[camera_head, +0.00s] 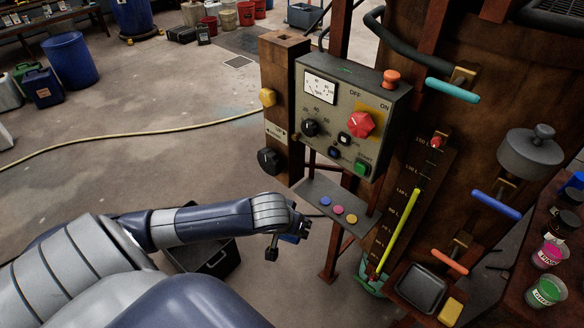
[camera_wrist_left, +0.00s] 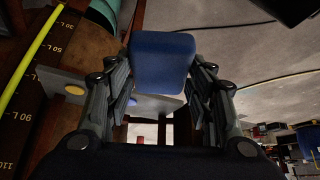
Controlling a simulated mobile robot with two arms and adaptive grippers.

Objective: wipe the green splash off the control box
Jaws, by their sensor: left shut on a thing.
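The control box (camera_head: 330,125) is a grey box on a rusty post, with a gauge, knobs, a red knob on a yellow plate and a green START button. A small green mark, the splash (camera_head: 346,70), shows on its top face. My left gripper (camera_head: 290,228) is below and left of the box, apart from it. It is shut on a blue block (camera_wrist_left: 162,62), which looks like a sponge. In the head view the block is mostly hidden behind the fingers. My right gripper is not in view.
A small grey shelf (camera_head: 325,193) with coloured buttons juts out below the box. A rusty vat (camera_head: 480,130) with coloured handles stands to the right. A yellow block (camera_head: 451,311) lies beside a dark tray (camera_head: 420,287). A black crate (camera_head: 215,262) stands behind my left forearm.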

